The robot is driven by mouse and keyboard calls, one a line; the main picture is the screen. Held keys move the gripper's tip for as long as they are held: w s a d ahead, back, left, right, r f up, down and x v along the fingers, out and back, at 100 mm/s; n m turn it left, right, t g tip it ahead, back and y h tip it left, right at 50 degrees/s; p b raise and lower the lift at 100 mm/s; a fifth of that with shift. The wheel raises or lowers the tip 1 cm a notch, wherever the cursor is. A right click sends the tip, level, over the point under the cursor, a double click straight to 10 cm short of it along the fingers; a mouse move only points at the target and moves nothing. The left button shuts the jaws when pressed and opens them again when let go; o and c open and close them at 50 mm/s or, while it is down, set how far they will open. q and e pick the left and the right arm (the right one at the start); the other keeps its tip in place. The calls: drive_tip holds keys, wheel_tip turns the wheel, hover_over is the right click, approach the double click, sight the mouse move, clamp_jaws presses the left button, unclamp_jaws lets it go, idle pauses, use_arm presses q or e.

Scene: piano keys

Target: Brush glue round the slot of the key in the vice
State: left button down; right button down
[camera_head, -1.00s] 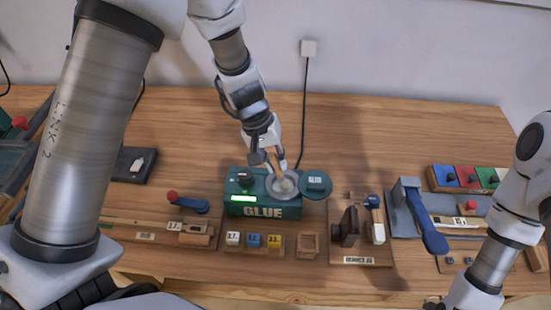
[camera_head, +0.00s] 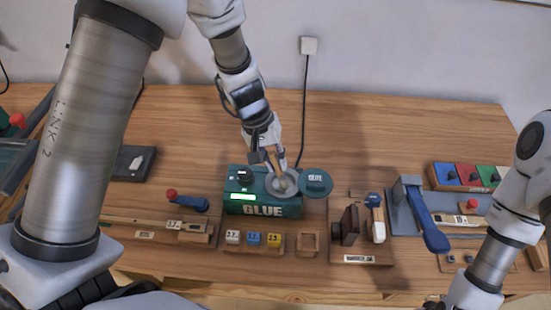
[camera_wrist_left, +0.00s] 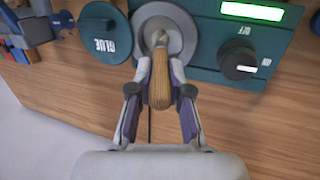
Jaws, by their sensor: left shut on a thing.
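My left gripper (camera_head: 271,155) is shut on the wooden handle of the glue brush (camera_wrist_left: 160,82), which also shows in the head view (camera_head: 275,160). The brush points down, its head inside the round opening of the green glue pot (camera_head: 262,210). The pot's opening (camera_wrist_left: 180,22) shows in the left wrist view, and the bristle tip is hidden there. A pale wooden key piece (camera_head: 188,226) with a label sits at a red-knobbed blue clamp (camera_head: 187,201), left of the pot. I cannot make out its slot. My right gripper is out of view.
The pot's round lid (camera_head: 316,182) stands open at its right. Small labelled blocks (camera_head: 253,239) lie in front. A dark upright block (camera_head: 349,226) and a blue-levered tool (camera_head: 428,222) stand to the right. The back of the bench (camera_head: 400,130) is clear.

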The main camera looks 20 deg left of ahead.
sight(275, 153)
use_arm(q)
drive_tip(key=shift+s+f+b, duration=0.1)
drive_tip(key=shift+f+b, duration=0.35)
drive_tip(key=shift+b, duration=0.1)
idle(1.3)
wheel_tip(275, 153, up, 7)
drive_tip(key=p, duration=0.5)
drive_tip(key=shift+r, duration=0.1)
idle(0.4)
